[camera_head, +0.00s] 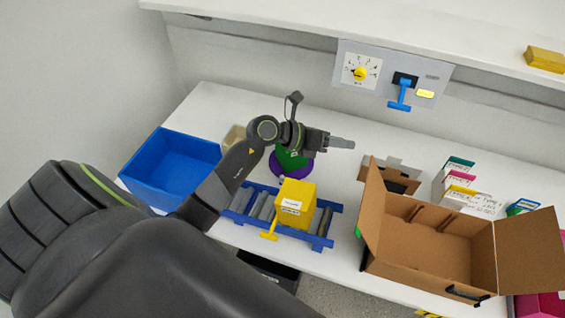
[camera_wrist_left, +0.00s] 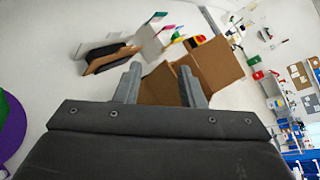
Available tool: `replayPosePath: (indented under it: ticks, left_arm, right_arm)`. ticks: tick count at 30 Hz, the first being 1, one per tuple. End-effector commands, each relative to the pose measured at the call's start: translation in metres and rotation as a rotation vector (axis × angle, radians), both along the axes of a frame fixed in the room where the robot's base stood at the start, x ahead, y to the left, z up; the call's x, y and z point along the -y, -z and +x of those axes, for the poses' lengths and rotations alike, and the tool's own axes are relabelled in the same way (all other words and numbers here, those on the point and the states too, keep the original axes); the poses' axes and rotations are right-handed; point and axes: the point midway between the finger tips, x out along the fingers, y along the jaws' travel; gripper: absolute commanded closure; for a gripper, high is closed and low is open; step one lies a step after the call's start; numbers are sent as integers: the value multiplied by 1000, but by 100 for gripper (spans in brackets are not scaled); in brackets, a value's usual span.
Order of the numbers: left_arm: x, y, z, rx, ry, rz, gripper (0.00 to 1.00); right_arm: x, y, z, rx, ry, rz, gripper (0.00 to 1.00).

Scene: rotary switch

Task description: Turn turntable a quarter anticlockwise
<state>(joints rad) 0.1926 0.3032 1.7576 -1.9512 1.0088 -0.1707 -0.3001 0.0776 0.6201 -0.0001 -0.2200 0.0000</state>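The turntable appears to be the purple disc (camera_head: 302,167) with a green part (camera_head: 290,157) on it, standing on the white table behind the roller conveyor. My left wrist and gripper partly hide it. The purple disc also shows cut off at the left edge of the left wrist view (camera_wrist_left: 14,140), with the green part beside it. My left gripper (camera_head: 348,143) is above the table, its fingers pointing right, past and apart from the turntable. In the left wrist view the fingers (camera_wrist_left: 160,82) are spread with nothing between them. My right gripper is not in view.
A yellow box (camera_head: 295,205) sits on the blue roller conveyor (camera_head: 240,219). A blue bin (camera_head: 165,170) stands left, an open cardboard box (camera_head: 430,243) right. A wall panel (camera_head: 435,75) carries a yellow-knobbed dial (camera_head: 361,73) and a blue lever (camera_head: 400,95).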

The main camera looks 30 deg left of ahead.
Motion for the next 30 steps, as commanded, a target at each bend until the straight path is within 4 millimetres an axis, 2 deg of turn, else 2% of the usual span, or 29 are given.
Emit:
replayPosePath:
  ticks: [5, 9, 15, 18, 23, 30]
  left_arm:
    - [-29, 42, 4, -165, 114, 378, 64]
    - [-71, 62, 0, -341, 159, 646, 64]
    - [-126, 63, -14, -592, 165, 908, 64]
    - [-142, 59, -20, -676, 157, 974, 64]
    - [-152, 57, -25, -730, 151, 1010, 64]
    - [-152, 70, -25, -730, 153, 1010, 64]
  right_arm:
    - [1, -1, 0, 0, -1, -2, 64]
    - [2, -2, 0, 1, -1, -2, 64]
    - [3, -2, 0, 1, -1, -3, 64]
    - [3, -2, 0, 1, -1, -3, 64]
    - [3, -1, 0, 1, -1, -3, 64]
    - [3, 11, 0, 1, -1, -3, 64]
